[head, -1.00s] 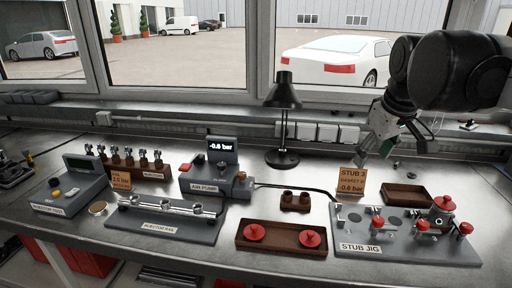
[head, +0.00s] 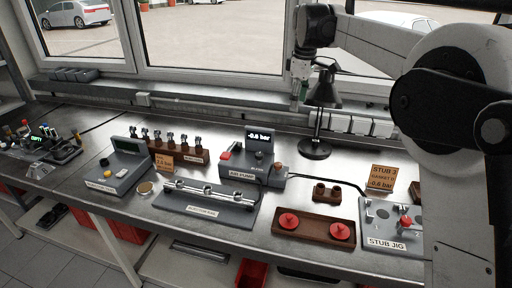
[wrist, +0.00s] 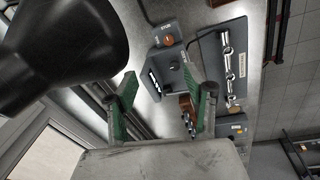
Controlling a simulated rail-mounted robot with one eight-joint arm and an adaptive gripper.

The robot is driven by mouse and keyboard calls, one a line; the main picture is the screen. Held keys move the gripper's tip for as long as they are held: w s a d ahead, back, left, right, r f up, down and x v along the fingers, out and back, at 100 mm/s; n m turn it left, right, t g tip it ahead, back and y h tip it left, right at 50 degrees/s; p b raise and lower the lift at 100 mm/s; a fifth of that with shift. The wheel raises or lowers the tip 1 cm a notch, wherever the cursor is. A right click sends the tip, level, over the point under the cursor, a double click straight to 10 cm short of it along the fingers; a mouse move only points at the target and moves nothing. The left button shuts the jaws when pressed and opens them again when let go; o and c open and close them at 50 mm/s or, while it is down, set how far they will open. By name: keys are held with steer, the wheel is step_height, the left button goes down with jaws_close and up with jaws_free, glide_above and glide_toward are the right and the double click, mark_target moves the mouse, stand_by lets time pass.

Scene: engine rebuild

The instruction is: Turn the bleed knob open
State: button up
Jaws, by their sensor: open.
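In the wrist view an orange knob (wrist: 169,41) shows on a grey block beyond the fingertips. My gripper (wrist: 168,88) is open and empty, with green-sided fingers apart.
A black desk lamp (head: 324,90) stands close to my gripper; its shade (wrist: 60,50) fills the wrist view's upper left. The injector rail (head: 207,203), a brown tray (head: 313,229) with two red caps and the stub jig (head: 385,232) stand around the pump.

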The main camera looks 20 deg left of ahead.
mark_target(259, 154)
steer(key=w+a+f+n+g, duration=0.15)
steer(key=a+f+n, duration=0.35)
steer(key=a+f, duration=0.75)
steer(key=shift+h, duration=0.3)
steer(key=f, duration=0.4)
steer(key=f+p, duration=0.1)
steer(key=f, duration=0.3)
steer(key=a+f, duration=0.1)
steer(key=f, duration=0.3)
steer(key=shift+w+f+p, duration=0.1)
steer(key=shift+w+p, duration=0.15)
steer(key=shift+p, duration=0.1)
steer(key=shift+c, duration=0.4)
steer(key=c, duration=1)
steer(key=shift+c, duration=0.2)
